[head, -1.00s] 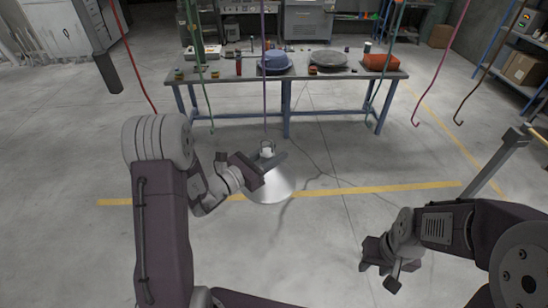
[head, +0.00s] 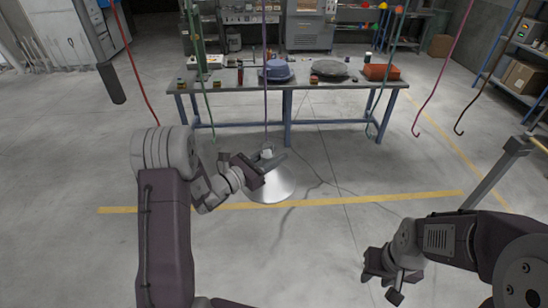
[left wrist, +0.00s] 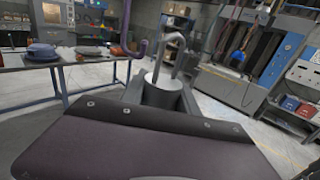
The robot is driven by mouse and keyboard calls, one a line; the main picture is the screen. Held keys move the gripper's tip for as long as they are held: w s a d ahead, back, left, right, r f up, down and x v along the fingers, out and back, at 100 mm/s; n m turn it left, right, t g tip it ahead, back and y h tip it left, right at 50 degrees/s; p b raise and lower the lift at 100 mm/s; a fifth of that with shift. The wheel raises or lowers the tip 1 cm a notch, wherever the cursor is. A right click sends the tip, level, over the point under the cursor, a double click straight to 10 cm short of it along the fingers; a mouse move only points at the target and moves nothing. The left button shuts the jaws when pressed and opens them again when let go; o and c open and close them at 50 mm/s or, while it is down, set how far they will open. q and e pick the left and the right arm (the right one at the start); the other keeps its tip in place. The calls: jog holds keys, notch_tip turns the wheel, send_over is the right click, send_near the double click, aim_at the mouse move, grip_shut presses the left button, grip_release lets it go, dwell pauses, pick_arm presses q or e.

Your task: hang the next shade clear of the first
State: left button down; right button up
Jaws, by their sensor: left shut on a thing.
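A silver cone-shaped shade (head: 271,188) is held upright by its neck in my left gripper (head: 268,163), above the floor in front of the table. In the left wrist view its pale neck (left wrist: 162,80) stands between the dark jaws, with a metal loop (left wrist: 173,50) on top. A purple hook (left wrist: 138,48) shows just left of the loop; whether they touch I cannot tell. In the head view the purple line (head: 265,95) comes down to the shade's top. My right gripper (head: 381,280) is low at the right, empty, its fingers apart.
Other hooks hang around: red (head: 142,85), green (head: 202,75), teal (head: 385,75), pink (head: 436,88) and brown (head: 480,90). The table (head: 230,87) behind holds a blue shade (head: 277,70), a grey disc-like piece (head: 331,68) and a red item (head: 381,72). I see no shade hanging on these hooks.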

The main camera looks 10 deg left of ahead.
pick_arm(q)
jog(key=shift+w, duration=0.15)
jog(key=shift+w+a, duration=0.2)
jog(key=shift+w, duration=0.3)
jog(key=shift+w+a, duration=0.15)
jog(key=shift+w, duration=0.35)
jog(key=shift+w+a+b, duration=0.2)
jog(key=shift+w+b, duration=0.15)
jog(key=shift+w, duration=0.4)
jog(key=shift+w+a+b, duration=0.2)
jog(key=shift+w+b, duration=0.15)
jog(key=shift+w, duration=0.35)
jog(key=shift+f+b, duration=1.35)
jog(key=shift+b, duration=0.2)
jog(key=c, duration=0.8)
grip_release()
jog(key=shift+c, duration=0.2)
